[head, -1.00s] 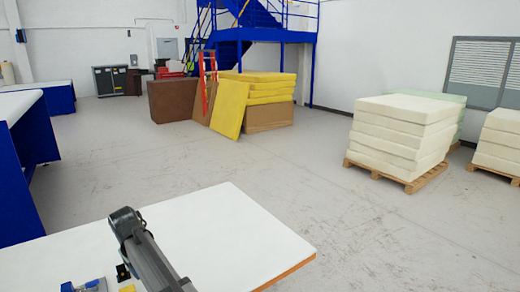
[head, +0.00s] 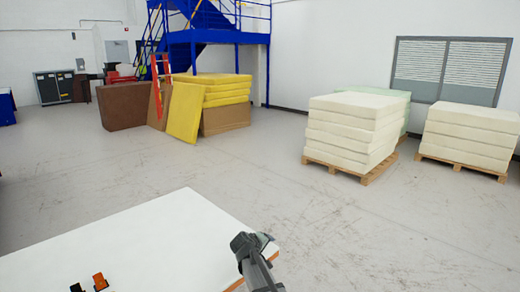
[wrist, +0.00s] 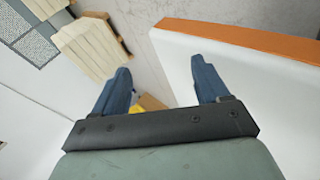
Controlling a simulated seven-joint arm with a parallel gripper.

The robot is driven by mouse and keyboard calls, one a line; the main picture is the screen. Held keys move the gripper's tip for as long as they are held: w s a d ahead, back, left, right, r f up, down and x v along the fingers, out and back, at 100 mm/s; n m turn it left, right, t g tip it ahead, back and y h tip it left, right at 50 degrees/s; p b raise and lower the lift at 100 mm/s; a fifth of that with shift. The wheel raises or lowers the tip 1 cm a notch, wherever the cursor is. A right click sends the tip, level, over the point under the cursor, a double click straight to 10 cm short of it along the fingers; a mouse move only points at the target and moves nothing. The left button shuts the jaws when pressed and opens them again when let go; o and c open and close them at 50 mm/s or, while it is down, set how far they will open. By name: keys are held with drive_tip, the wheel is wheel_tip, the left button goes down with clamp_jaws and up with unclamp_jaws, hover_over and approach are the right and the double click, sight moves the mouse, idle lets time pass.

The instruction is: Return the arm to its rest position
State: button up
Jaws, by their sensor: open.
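My gripper (wrist: 161,67) shows in the wrist view with its two blue fingers spread apart. No object is gripped between the fingertips. The white table (wrist: 275,85) with its orange edge lies to the right in the wrist view, past the right finger. In the head view a grey and black part of my arm (head: 254,258) stands over the right corner of the table (head: 150,240). My gripper's fingers cannot be made out in the head view.
Small orange (head: 100,282) and black (head: 76,287) items sit at the table's near edge. Cream foam blocks (head: 350,125) are stacked on a pallet (head: 365,177) beyond; more blocks (head: 467,137) stand right. Yellow foam (head: 185,112) leans at the back. The floor between is clear.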

drive_tip(key=s+d+f+m+g+h, duration=0.1)
drive_tip(key=s+d+f, duration=0.2)
drive_tip(key=d+f, duration=0.35)
drive_tip(key=s+d+f, duration=0.3)
drive_tip(key=d+f, duration=0.1)
drive_tip(key=d, duration=0.6)
drive_tip(key=s+d+f+m+g+y, duration=0.1)
drive_tip(key=s+f+m+g, duration=0.15)
drive_tip(key=s+f, duration=0.65)
drive_tip(key=s+d+f+m+g, duration=0.15)
drive_tip(key=s+f+g, duration=0.25)
drive_tip(key=s+f, duration=0.45)
drive_tip(key=s+a+f+m+g+y, duration=0.1)
drive_tip(key=s+f+g, duration=0.1)
drive_tip(key=s, duration=0.9)
drive_tip(key=s+a+f+m+g+y, duration=0.1)
drive_tip(key=s+f, duration=0.4)
drive_tip(key=s, duration=0.7)
drive_tip(key=s+a+f+m+g+y, duration=0.1)
drive_tip(key=s+g, duration=0.4)
drive_tip(key=s, duration=0.7)
wheel_tip(320, 180, down, 2)
drive_tip(key=shift+a+f+m+y, duration=0.2)
drive_tip(key=shift+m+y, duration=0.1)
drive_tip(key=shift+y, duration=0.5)
